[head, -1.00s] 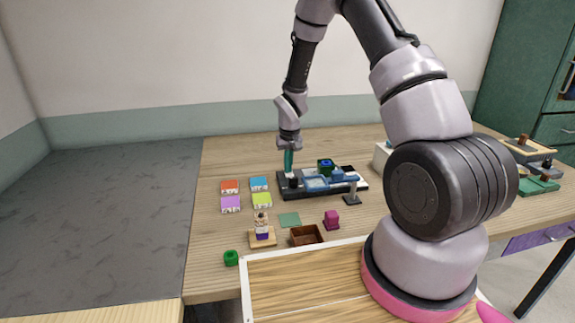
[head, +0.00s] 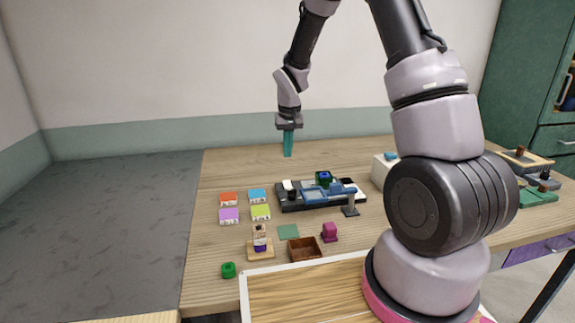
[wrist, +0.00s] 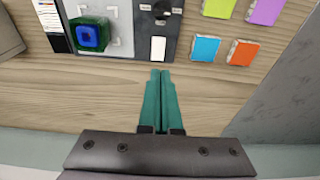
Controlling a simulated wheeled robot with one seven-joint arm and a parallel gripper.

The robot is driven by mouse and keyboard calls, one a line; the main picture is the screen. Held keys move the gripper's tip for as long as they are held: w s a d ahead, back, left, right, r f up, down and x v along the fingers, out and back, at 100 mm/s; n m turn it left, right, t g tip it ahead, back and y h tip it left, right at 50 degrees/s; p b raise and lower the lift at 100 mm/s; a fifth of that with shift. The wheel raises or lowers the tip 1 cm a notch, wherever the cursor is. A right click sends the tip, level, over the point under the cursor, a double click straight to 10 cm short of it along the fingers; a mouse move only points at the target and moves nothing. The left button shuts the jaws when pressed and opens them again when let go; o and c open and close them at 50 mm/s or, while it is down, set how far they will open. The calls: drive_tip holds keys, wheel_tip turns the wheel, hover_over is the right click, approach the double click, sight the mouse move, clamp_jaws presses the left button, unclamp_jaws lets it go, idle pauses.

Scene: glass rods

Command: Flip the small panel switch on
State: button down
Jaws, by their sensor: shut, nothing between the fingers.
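A dark panel (wrist: 177,40) lies on the wooden table; it also shows in the head view (head: 294,206). At its end is a small white switch (wrist: 157,49), which shows in the head view as a small pale block (head: 287,185). Which way the switch is tipped I cannot tell. A black round knob (wrist: 160,10) with small labels sits beyond it on the panel. My gripper (head: 288,156) has teal fingers pointing down, above the table behind the panel. In the wrist view the gripper (wrist: 160,73) is shut and empty, apart from the switch.
Orange (head: 228,199), blue (head: 257,195), purple (head: 229,216) and lime (head: 261,212) tiles lie left of the panel. A brown open box (head: 305,250) stands in front. The table behind the panel is clear.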

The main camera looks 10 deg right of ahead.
sight(286, 182)
wheel_tip(286, 182, up, 2)
drive_tip(key=shift+s+r, duration=0.15)
idle(0.3)
drive_tip(key=shift+w+d+r, duration=0.1)
drive_tip(key=shift+w+d, duration=0.05)
drive_tip(key=shift+w, duration=0.55)
drive_tip(key=f, duration=0.4)
drive_tip(key=w+f, duration=0.1)
drive_tip(key=f, duration=0.4)
drive_tip(key=w+f, duration=0.1)
drive_tip(key=f, duration=0.4)
drive_tip(key=shift+w, duration=0.1)
drive_tip(key=shift+w+f, duration=0.1)
drive_tip(key=shift+f, duration=0.1)
